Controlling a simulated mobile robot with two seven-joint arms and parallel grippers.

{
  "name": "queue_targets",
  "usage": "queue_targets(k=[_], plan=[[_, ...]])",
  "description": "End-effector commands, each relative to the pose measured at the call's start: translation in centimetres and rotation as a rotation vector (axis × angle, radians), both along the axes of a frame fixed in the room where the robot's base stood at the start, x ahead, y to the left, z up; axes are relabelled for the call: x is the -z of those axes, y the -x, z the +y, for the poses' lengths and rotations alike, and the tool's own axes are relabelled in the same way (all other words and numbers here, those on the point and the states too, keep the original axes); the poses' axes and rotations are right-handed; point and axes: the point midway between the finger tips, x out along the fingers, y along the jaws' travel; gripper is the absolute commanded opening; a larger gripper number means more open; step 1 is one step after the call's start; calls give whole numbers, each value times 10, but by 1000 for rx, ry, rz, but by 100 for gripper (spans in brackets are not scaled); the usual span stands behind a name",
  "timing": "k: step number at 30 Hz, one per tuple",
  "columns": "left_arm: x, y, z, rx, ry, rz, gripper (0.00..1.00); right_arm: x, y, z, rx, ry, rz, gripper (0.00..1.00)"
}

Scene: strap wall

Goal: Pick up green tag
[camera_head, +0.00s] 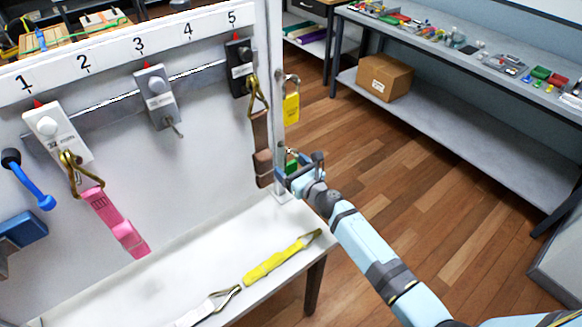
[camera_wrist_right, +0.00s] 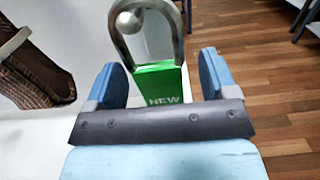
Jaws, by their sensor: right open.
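The green tag (camera_head: 291,165) hangs low on the post at the right end of the white strap wall. In the right wrist view the tag (camera_wrist_right: 163,85) carries the word NEW and hangs from a metal hook. My right gripper (camera_wrist_right: 162,74) is open. Its two blue fingers stand on either side of the tag, with a visible gap to each. In the head view the right gripper (camera_head: 298,172) is at the post and partly covers the tag.
A yellow tag (camera_head: 291,106) hangs above on the same post. A brown strap (camera_head: 262,150) hangs close left, under number 5. A pink strap (camera_head: 115,222) hangs under 1. A yellow strap (camera_head: 275,262) lies on the white ledge (camera_head: 190,262). Open floor lies to the right.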

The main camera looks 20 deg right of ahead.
Motion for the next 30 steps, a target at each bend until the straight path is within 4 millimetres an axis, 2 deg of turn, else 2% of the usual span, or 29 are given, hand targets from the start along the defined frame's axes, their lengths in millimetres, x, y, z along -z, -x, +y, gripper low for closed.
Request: queue_targets(k=[4,12,19,30], plan=[[1,0,0,0,0,0,43,1,-15,6,0,-1,1,79],[1,1,0,1,0,1,43,1,-17,7,-1,0,1,79],[1,1,-1,1,2,1,43,1,-17,7,0,0,1,26],[-1,1,-1,1,2,1,43,-3,-17,6,0,2,-1,25]])
